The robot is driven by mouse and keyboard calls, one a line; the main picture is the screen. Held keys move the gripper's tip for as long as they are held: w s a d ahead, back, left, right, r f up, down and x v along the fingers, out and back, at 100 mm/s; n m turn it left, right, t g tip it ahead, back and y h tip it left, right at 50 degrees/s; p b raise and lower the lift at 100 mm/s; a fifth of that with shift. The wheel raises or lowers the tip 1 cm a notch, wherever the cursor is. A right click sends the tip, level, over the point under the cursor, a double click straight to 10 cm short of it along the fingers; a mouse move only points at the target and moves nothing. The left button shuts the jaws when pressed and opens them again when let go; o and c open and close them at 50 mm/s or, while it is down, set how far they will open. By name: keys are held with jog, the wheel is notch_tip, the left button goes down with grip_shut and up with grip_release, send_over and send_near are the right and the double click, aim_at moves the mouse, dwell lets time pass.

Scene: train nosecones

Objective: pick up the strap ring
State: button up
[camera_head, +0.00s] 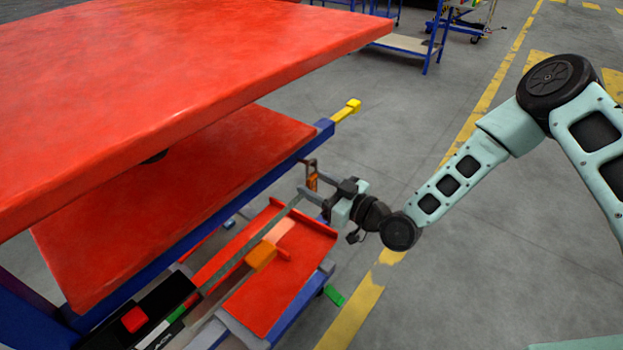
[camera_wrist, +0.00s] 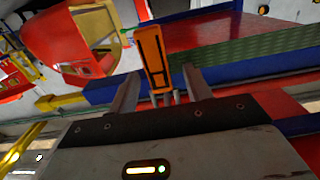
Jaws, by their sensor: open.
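An orange piece with a dark slot, which looks like the strap ring (camera_wrist: 153,58), stands between and just beyond the fingertips of my gripper (camera_wrist: 160,80) in the wrist view. My gripper is open, with a finger on either side and a gap to each. In the head view my gripper (camera_head: 307,178) is beside the right end of the red cart's shelves. A small orange patch, seemingly the same strap ring (camera_head: 313,181), shows by its fingers. What holds the ring is hidden.
A large red tabletop (camera_head: 180,75) overhangs a red middle shelf (camera_head: 180,200). A lower red tray (camera_head: 275,290) holds an orange block (camera_head: 261,255). A yellow-ended blue rail (camera_head: 345,111) sticks out nearby. Grey floor (camera_head: 480,250) is free at right.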

jog(key=shift+x, duration=0.85)
grip_shut()
